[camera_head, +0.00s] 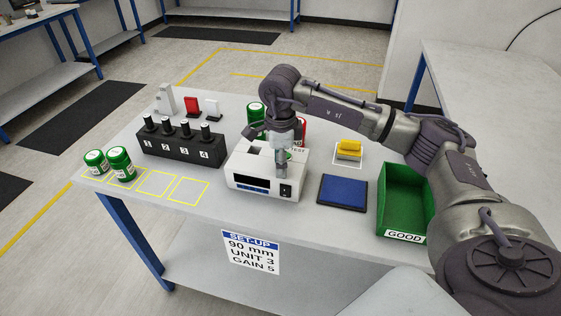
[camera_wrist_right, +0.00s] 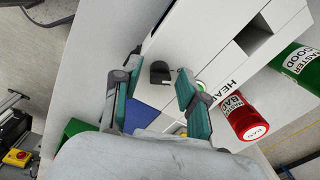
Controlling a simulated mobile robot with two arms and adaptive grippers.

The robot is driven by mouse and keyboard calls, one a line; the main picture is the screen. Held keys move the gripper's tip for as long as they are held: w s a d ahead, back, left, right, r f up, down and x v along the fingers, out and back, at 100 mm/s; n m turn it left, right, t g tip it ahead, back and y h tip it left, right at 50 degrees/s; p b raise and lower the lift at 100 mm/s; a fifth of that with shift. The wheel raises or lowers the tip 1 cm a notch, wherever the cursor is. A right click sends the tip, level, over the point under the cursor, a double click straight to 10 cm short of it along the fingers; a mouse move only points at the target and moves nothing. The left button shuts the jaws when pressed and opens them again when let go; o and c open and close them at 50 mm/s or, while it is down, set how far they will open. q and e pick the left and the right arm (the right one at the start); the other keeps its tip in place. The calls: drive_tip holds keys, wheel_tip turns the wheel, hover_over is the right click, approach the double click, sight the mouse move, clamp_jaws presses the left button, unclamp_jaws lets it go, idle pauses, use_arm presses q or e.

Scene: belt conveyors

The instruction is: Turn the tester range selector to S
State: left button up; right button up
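The white tester (camera_head: 236,166) stands in the middle of the table, with a dark display on its front and a black control (camera_head: 285,190) at the front right. My right gripper (camera_head: 281,168) points down over the tester's right part. In the right wrist view, its two teal fingers (camera_wrist_right: 158,70) are apart, with nothing held between them. A small black knob (camera_wrist_right: 160,73) on the tester shows between the fingertips, with visible gaps on both sides. Its range marks are too small to read. My left gripper is not in view.
A black block (camera_head: 180,147) with several numbered knobs stands left of the tester. A blue mat (camera_head: 342,192), a yellow block (camera_head: 349,148) and a green GOOD bin (camera_head: 390,200) are to the right. Green and red master cans (camera_wrist_right: 242,117) stand behind the tester.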

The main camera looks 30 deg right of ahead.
drive_tip(key=shift+r, duration=0.15)
wheel_tip(320, 180, up, 12)
drive_tip(key=shift+s+a, duration=0.15)
drive_tip(key=shift+s, duration=0.1)
idle(0.3)
drive_tip(key=shift+f, duration=0.25)
